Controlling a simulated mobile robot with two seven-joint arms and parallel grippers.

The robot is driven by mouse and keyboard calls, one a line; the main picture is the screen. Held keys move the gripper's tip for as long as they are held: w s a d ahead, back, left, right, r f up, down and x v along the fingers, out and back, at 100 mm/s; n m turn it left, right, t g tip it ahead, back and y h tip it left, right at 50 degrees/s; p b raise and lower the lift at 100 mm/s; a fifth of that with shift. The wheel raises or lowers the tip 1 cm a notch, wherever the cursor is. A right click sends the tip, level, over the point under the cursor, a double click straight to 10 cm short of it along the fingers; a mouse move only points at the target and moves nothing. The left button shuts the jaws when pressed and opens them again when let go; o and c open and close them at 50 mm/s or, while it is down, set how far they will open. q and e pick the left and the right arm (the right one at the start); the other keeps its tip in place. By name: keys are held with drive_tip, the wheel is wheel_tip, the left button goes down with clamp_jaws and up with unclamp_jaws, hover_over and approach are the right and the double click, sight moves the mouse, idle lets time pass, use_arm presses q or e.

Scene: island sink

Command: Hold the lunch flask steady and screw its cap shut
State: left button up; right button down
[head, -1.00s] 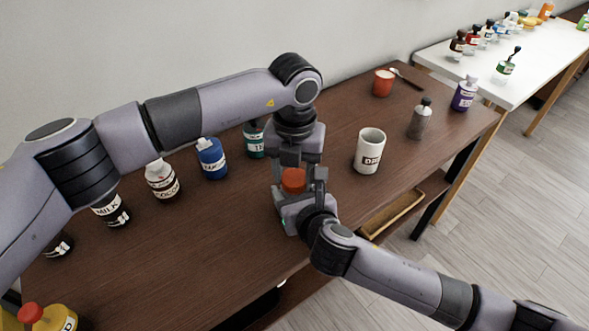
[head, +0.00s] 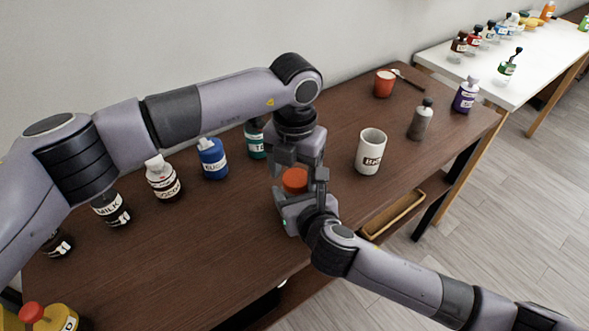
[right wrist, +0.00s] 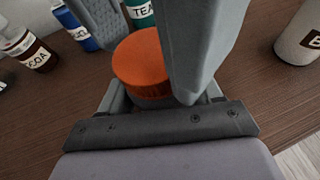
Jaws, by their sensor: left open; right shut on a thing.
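The lunch flask shows mostly as its orange screw cap (head: 294,180), near the table's front edge. The cap (right wrist: 140,62) also shows in the right wrist view, with a narrow grey band of the body (right wrist: 152,101) below it. My left gripper (head: 298,174) comes down from above and is open, its two fingers on either side of the cap. In the right wrist view those fingers stand apart from each other beside the cap. My right gripper (head: 292,212) is shut on the flask body below the cap. Most of the body is hidden by the grippers.
A white mug (head: 370,151) stands right of the grippers. The tabletop (head: 190,250) left of the flask is clear.

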use_arm(q)
drive_tip(key=shift+s+d+r, duration=0.15)
drive_tip(key=shift+r, duration=2.15)
use_arm(e)
drive_tip(key=shift+f, duration=0.1)
use_arm(q)
drive_tip(key=o, duration=0.4)
wheel_tip(320, 180, up, 12)
use_arm(e)
drive_tip(key=shift+c, duration=0.7)
unclamp_jaws()
